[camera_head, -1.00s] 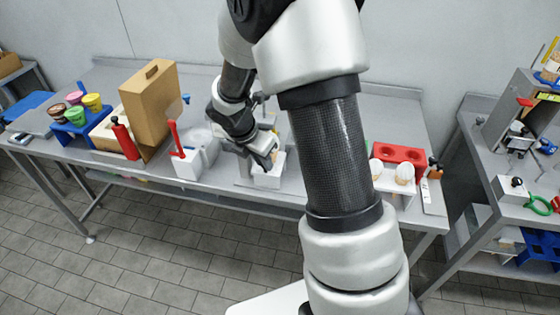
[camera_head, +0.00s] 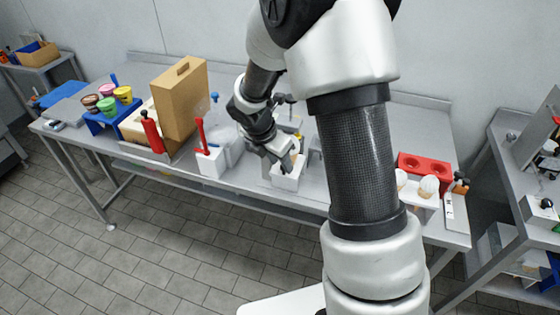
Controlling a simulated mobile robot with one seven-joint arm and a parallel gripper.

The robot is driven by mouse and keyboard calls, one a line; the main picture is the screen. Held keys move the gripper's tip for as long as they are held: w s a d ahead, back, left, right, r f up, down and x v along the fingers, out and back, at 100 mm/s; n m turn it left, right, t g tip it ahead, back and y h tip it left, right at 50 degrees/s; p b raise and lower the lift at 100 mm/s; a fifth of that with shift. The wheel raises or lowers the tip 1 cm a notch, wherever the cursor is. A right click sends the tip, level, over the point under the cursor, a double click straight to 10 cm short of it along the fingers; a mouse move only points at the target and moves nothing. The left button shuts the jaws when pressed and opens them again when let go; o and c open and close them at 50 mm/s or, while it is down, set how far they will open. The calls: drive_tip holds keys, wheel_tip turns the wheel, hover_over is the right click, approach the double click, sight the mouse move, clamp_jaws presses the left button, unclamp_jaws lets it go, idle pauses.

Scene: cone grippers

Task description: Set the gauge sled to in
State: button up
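A white upright plate with dark marks (camera_head: 455,211) and a dark knob above it stands at the right end of the bench. It may be the gauge sled, but I cannot tell for sure, nor read its setting. My gripper (camera_head: 287,163) is far to its left, pointing down at a small white open-topped box (camera_head: 287,181) near the bench's front edge. Something small and yellowish shows by the fingertips. The fingers are too small to tell whether they are open or shut, or whether they touch the box.
A red-handled white holder (camera_head: 211,163), a red bottle (camera_head: 152,131) and a tall tan box (camera_head: 181,100) stand left of my gripper. A red tray (camera_head: 424,170) and a white rack with pale round tops (camera_head: 420,196) are at right. My arm hides the bench between.

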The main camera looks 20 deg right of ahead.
drive_tip(key=p+v, duration=0.1)
drive_tip(key=v, duration=1.6)
drive_tip(key=shift+r, duration=0.2)
drive_tip(key=s+d+r+m+t+y, duration=0.1)
drive_tip(key=s+r+m, duration=0.3)
drive_tip(key=s+m, duration=0.6)
drive_tip(key=s+d+r+m+t+y, duration=0.2)
drive_tip(key=s+r+m, duration=0.2)
drive_tip(key=s+m, duration=0.6)
drive_tip(key=m, duration=0.4)
drive_tip(key=shift+s+r+m+y, duration=0.35)
drive_tip(key=shift+s+m+y, duration=0.05)
